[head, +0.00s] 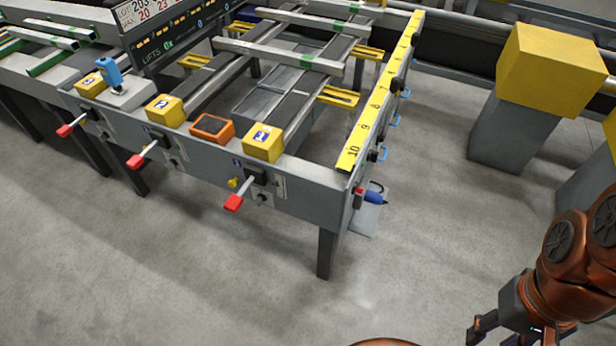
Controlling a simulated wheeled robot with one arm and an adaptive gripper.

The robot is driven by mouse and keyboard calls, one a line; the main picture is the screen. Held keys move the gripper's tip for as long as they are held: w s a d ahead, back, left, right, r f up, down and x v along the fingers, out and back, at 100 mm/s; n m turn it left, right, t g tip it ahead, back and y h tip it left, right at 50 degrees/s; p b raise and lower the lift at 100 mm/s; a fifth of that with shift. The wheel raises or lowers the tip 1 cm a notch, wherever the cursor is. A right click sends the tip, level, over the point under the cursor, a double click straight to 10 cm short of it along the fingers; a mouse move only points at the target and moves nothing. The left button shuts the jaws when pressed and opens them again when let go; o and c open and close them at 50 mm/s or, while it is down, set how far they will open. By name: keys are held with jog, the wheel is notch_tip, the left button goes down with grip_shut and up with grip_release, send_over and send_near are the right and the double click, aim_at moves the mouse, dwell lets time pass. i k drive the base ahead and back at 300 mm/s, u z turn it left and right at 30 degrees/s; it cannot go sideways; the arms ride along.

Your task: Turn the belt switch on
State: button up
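The runout table has a grey front panel (215,160) with three red-tipped levers: a left one (66,130), a middle one (136,160) and a right one (235,201). Each juts out from a dark mount on the panel. A small yellow knob (233,183) sits left of the right lever's mount. No readable label shows which control is the belt switch. My gripper (503,338) is at the bottom right, well apart from the panel and partly cut off by the frame. Its visible finger is spread away from its body, and I see nothing held.
Yellow labelled boxes (262,143), an orange-framed box (212,128) and a blue device (110,72) sit along the table's top edge. A yellow numbered scale (378,95) runs along its right side. A yellow-topped grey block (515,130) stands right. Open floor (420,240) lies between.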

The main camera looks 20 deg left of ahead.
aim_at(359, 190)
jog(key=u, duration=0.55)
jog(key=i, duration=0.5)
jog(key=u, duration=0.4)
jog(key=k, duration=0.45)
jog(key=u, duration=0.85)
jog(key=i, duration=0.65)
jog(key=z, duration=1.2)
